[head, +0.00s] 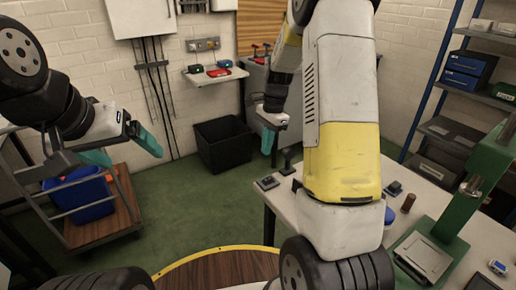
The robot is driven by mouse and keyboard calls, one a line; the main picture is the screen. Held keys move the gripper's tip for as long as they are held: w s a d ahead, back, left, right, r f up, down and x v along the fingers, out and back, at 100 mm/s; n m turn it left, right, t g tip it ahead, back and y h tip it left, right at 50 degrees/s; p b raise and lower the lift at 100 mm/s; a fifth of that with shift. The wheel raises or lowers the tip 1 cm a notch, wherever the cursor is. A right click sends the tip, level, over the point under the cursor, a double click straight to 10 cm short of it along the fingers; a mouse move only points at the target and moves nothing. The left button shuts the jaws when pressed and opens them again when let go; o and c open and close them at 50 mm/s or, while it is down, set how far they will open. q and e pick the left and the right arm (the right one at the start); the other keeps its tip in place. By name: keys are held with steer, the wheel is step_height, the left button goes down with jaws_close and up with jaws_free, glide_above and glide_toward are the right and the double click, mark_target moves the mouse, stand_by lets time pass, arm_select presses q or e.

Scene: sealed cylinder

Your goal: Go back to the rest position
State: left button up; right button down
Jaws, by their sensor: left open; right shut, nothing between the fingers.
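My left gripper (132,158) is at the left, in the air above and beside the cart. Its two teal fingers are spread wide with nothing between them. My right gripper (268,146) hangs near the middle, beyond the far left corner of the white table (455,212). Its teal fingers point down, are together and hold nothing. My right arm crosses the middle of the view and hides part of the table. A small brown cylinder (409,203) stands on the table, apart from both grippers.
A cart (115,226) with a blue bin (90,206) is at the left. A black bin (222,146) stands by the back wall. A green press (480,185) stands on the table at right. Shelving (437,85) is behind it. Green floor (190,205) is clear between cart and table.

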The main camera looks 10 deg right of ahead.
steer(key=shift+a+r, duration=0.15)
steer(key=shift+r, duration=0.4)
steer(key=s+a+r+n+t, duration=0.25)
steer(key=s+r+n, duration=0.45)
steer(key=s+r, duration=0.45)
steer(key=s+a+r+n+t, duration=0.1)
steer(key=s+r+n+t, duration=0.1)
steer(key=s, duration=0.4)
steer(key=s+r+n+t, duration=0.2)
steer(key=s+r+n, duration=0.2)
steer(key=s+n, duration=0.1)
steer(key=shift+s+a+n+y, duration=0.3)
steer(key=shift+s+a, duration=0.05)
steer(key=shift+s, duration=0.2)
steer(key=shift+r, duration=0.1)
